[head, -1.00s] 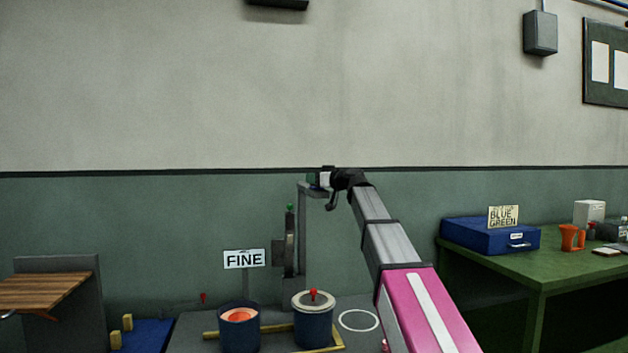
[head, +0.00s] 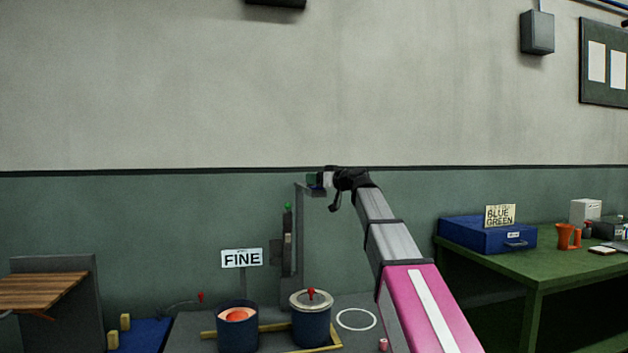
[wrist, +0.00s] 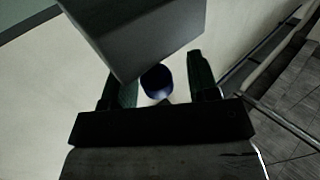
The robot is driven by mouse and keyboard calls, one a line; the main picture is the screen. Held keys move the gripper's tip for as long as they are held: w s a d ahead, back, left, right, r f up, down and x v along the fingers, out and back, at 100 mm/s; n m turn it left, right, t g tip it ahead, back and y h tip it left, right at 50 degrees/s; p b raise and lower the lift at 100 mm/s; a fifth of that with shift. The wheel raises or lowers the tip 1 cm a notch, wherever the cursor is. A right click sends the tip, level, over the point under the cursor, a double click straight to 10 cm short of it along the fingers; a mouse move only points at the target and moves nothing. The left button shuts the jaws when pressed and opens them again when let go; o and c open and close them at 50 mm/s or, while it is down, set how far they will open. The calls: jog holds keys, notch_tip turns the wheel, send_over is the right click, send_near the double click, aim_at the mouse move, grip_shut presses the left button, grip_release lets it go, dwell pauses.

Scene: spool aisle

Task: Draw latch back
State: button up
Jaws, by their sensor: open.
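No part is plainly marked as the latch. A grey upright post (head: 299,235) stands behind the pots, with a green knob (head: 288,206) and a dark plate on its left side. My gripper (head: 318,181) is at the post's top, small and partly merged with it in the head view. In the wrist view my gripper (wrist: 158,76) has its two dark green fingers apart. A round dark blue knob-like thing (wrist: 157,83) shows between them; I cannot tell whether they touch it. A grey block (wrist: 140,30) hides part of the space above it.
A green bench (head: 580,257) with a blue case (head: 487,234) is at right, a wooden shelf (head: 40,291) at left.

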jog(key=v, duration=0.9)
jog(key=shift+s+d, duration=0.2)
jog(key=s+d+f+m+g+h, duration=0.2)
jog(key=f+m+h, duration=0.15)
jog(key=f, duration=1.55)
jog(key=s+d+f+m+g+h, duration=0.2)
jog(key=d+f+m+h, duration=0.15)
jog(key=f, duration=1.45)
jog(key=s+d+f+m+g+h, duration=0.1)
jog(key=s+d+f+g+h, duration=0.1)
jog(key=s+f, duration=0.5)
jog(key=s+d+f+m+g+h, duration=0.1)
jog(key=s+d+f+g+h, duration=0.1)
jog(key=s+f, duration=0.5)
jog(key=s+d+f+m+g+h, duration=0.2)
jog(key=s+d+f, duration=0.3)
jog(key=f, duration=0.9)
jog(key=shift+s+d+f+h, duration=0.3)
jog(key=shift+s+f+h, duration=0.05)
jog(key=shift+s+h, duration=0.6)
